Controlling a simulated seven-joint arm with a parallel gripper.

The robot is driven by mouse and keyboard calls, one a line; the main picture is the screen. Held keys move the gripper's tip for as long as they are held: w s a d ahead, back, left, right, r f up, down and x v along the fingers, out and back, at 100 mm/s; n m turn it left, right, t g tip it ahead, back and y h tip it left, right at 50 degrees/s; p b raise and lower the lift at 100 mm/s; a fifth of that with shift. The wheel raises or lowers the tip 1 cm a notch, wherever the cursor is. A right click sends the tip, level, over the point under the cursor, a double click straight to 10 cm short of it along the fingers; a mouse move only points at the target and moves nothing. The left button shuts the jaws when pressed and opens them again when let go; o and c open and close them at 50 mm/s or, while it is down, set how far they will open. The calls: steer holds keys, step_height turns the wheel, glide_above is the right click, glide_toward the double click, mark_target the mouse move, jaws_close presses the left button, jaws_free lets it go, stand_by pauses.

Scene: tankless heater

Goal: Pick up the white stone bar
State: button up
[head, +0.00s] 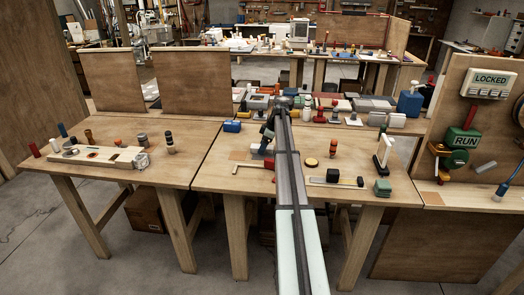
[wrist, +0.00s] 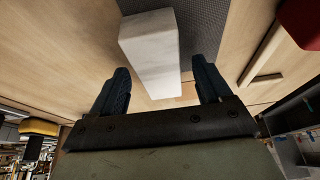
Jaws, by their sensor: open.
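The white stone bar (wrist: 152,55) shows in the wrist view as a pale, squared block, lying near a dark grey textured patch (wrist: 203,25). My gripper (wrist: 161,82) is open, with one dark finger on each side of the bar's near end. Clear gaps show between the bar and both fingers, so it is not gripped. In the head view my gripper (head: 266,138) is low over the middle wooden table (head: 225,178), left of its centre.
A red object (wrist: 302,22) is at the wrist view's upper right. The table's front left is clear.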

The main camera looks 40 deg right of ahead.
stand_by(0.3)
steer(key=c, duration=1.4)
steer(key=shift+o, duration=0.2)
